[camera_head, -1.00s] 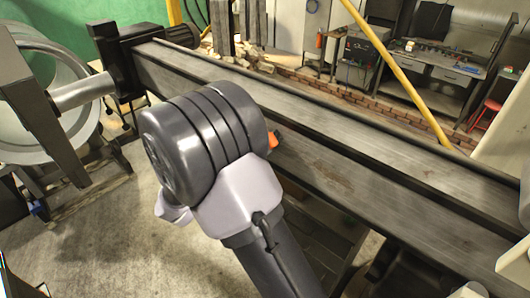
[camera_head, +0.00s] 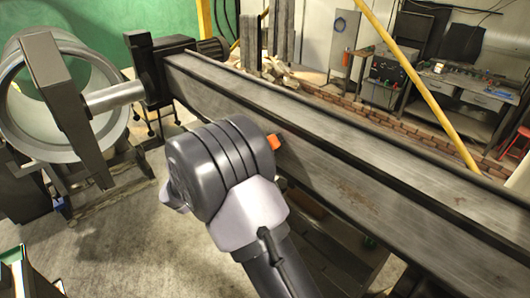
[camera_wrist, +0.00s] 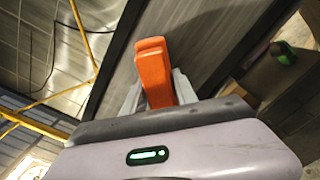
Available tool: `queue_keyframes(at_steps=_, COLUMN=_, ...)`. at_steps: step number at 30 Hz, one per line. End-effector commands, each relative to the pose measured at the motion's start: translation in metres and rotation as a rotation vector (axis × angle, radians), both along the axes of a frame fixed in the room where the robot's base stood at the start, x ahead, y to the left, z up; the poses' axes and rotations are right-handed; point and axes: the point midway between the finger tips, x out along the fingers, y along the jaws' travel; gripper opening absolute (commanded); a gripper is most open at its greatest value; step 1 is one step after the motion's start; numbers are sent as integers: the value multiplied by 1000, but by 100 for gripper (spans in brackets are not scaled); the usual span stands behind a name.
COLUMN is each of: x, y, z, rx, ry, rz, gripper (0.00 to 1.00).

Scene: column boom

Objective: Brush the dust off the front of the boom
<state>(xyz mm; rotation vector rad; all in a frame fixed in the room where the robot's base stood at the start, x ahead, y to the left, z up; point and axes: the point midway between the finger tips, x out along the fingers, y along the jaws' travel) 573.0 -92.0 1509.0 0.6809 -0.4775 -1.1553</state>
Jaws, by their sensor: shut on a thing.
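The boom (camera_head: 320,165) is a long grey metal beam running from the upper left to the lower right in the head view. Its front face has faint brownish patches (camera_head: 345,193) right of my arm. My gripper (camera_wrist: 156,88) is shut on an orange brush (camera_wrist: 153,65), which stands up between the fingers in the wrist view. The brush also shows as a small orange piece (camera_head: 274,142) beside my wrist, in front of the boom's face. My wrist hides the gripper in the head view. The bristles are hidden, so I cannot tell whether they touch the boom.
A large grey ring-shaped part (camera_head: 110,75) on a stand is at the left. A yellow pole (camera_head: 425,85) slants behind the boom. A workbench (camera_head: 470,90) and a low brick row (camera_head: 390,130) are farther back. Bare concrete floor (camera_head: 130,235) lies left of my arm.

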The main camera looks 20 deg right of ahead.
Motion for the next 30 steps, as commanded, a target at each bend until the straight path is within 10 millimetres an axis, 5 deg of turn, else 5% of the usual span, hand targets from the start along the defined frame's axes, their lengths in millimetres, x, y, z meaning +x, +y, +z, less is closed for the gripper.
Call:
queue_keyframes(at_steps=4, x=-1, y=1, z=13, rx=0, ry=-2, rz=-1, gripper=2)
queue_keyframes(at_steps=30, x=-69, y=-25, z=11, rx=0, ry=-2, rz=-1, gripper=2)
